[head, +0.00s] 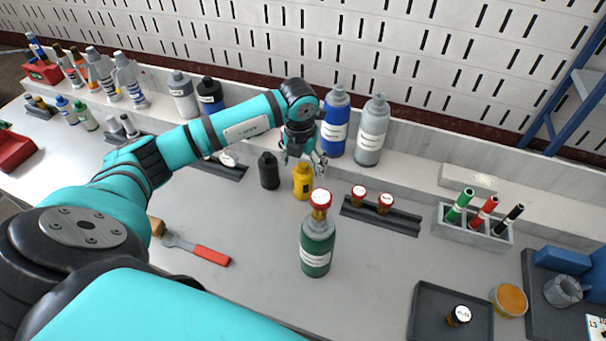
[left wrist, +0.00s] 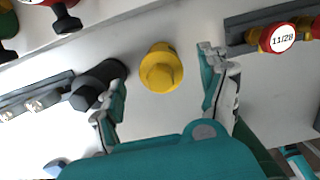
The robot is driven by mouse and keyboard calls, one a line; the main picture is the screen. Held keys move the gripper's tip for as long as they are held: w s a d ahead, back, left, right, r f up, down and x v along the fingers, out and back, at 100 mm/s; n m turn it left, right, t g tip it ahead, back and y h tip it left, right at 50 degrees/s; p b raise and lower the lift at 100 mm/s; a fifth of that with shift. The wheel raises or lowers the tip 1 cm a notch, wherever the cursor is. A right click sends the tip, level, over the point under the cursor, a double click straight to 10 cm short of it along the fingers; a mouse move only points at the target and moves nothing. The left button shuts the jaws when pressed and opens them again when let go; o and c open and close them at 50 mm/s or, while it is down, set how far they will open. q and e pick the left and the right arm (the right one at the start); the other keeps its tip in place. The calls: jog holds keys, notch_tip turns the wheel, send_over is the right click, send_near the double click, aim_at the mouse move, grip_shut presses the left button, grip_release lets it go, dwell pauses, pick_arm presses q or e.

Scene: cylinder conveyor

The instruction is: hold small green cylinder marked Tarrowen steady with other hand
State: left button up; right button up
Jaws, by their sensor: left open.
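A green cylinder (head: 317,250) with a grey shoulder, a white label and a red cap stands upright on the bench in the middle of the head view. Its label is too small to read. My left gripper (head: 303,160) is open and empty, pointing down behind the green cylinder. A small yellow bottle (head: 303,182) stands below it; in the left wrist view the yellow bottle (left wrist: 161,68) shows between the spread fingers (left wrist: 163,75), apart from them. My right gripper is not in view.
A black bottle (head: 268,171) stands left of the yellow one. A dark rack (head: 400,221) with red-capped vials lies to the right. A red-handled tool (head: 205,254) lies front left. A grey tray (head: 430,315) is front right.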

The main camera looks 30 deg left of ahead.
aim_at(304, 174)
pick_arm(q)
notch_tip(304, 174, down, 4)
jog(key=shift+w+r+p, duration=0.1)
jog(key=shift+w+p, duration=0.05)
jog(key=shift+p, duration=0.4)
jog(key=shift+w+f, duration=0.1)
jog(key=shift+f, duration=0.4)
jog(key=c, duration=1.2)
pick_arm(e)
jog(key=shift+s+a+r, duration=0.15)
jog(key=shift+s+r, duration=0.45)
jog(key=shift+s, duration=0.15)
